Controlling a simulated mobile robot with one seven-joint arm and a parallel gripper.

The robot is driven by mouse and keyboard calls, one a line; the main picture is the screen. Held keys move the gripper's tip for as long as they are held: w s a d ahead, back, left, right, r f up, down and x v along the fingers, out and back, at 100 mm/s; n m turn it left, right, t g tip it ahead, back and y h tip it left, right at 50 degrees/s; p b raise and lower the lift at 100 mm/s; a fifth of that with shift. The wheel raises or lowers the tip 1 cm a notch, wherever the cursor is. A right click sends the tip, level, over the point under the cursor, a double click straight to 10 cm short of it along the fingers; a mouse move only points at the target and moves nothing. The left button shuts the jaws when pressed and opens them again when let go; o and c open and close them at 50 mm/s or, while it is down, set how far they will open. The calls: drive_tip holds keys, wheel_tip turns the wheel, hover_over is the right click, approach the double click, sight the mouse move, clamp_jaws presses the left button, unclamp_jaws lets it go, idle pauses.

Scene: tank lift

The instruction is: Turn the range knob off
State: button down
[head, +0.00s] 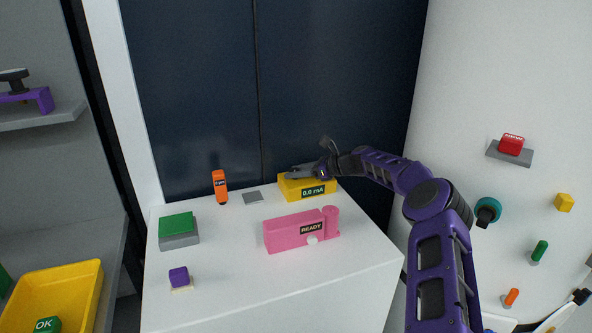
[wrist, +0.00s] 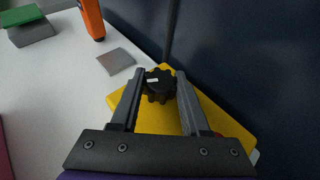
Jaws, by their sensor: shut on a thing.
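A yellow box (head: 292,194) with a display reading "0.0 mA" stands at the back right of the white bench. In the wrist view its yellow top (wrist: 150,122) shows under my gripper. A black lobed knob (wrist: 160,85) with a small white mark sits on that top. My gripper (wrist: 158,88) has a finger on each side of the knob and is shut on it. In the head view my gripper (head: 301,171) is over the box and hides the knob. A bit of red shows beside the right finger, mostly hidden.
A pink device (head: 285,234) reading "READY" stands in front of the yellow box. An orange device (head: 220,187), a grey plate (head: 252,197), a green-topped block (head: 178,230) and a purple cube (head: 179,278) are to the left. The dark panel is close behind the box.

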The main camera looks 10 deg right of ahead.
drive_tip(key=shift+n+g+y, duration=0.4)
drive_tip(key=shift+n+g, duration=0.3)
idle(0.3)
drive_tip(key=shift+c, duration=1.9)
unclamp_jaws()
drive_tip(key=p+v, duration=0.1)
drive_tip(key=v, duration=0.6)
drive_tip(key=shift+d+r, duration=0.1)
drive_tip(key=shift+d, duration=0.15)
